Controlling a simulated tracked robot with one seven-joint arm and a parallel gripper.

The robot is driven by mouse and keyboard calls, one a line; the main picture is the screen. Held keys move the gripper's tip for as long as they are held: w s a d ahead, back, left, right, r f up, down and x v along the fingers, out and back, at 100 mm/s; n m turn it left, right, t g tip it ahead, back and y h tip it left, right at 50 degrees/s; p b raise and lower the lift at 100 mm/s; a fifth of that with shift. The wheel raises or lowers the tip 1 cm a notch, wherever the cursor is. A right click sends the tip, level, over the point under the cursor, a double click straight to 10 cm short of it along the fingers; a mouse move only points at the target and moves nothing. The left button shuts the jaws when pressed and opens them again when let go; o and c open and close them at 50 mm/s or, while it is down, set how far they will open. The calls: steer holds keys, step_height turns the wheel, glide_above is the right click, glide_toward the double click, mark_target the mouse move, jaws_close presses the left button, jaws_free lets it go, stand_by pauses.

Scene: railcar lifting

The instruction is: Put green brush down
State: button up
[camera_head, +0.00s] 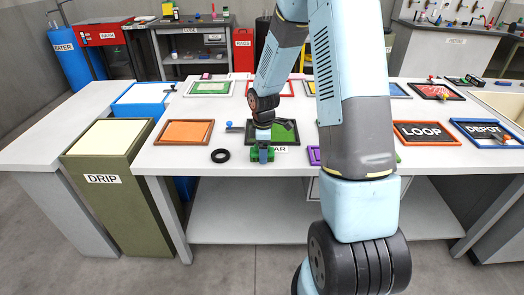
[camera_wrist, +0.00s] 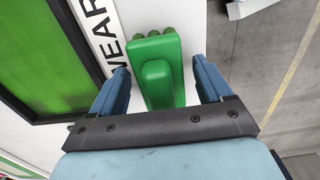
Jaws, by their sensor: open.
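The green brush (camera_wrist: 158,72) lies on the white table top, between the two blue fingers of my gripper (camera_wrist: 165,85) in the wrist view. A gap shows on each side of it, so the fingers are open and not pressing on it. In the head view the green brush (camera_head: 262,155) sits at the table's front edge, with my gripper (camera_head: 263,150) pointing down over it. The brush is beside the WEAR label (camera_wrist: 98,35) and the green panel in a dark frame (camera_wrist: 45,60).
A black ring (camera_head: 220,156) lies left of the brush. An orange framed panel (camera_head: 186,132) is further left, and the LOOP tray (camera_head: 431,133) is to the right. The DRIP bin (camera_head: 103,179) stands at the left front. The table edge is close to the brush.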

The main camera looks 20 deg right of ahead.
step_height(320, 180, up, 12)
steer(key=shift+r, duration=0.1)
steer(key=s+r+m+t, duration=0.3)
steer(key=s+r+m, duration=0.4)
steer(key=s+r, duration=0.65)
steer(key=s+r+m+t, duration=0.1)
steer(key=s+r+m, duration=0.2)
steer(key=s, duration=0.4)
steer(key=s+r+m+t, duration=0.1)
steer(key=s+r+m, duration=0.3)
steer(key=s, duration=0.3)
steer(key=shift+s+a+r+t, duration=0.3)
steer(key=shift+s+a+r, duration=0.05)
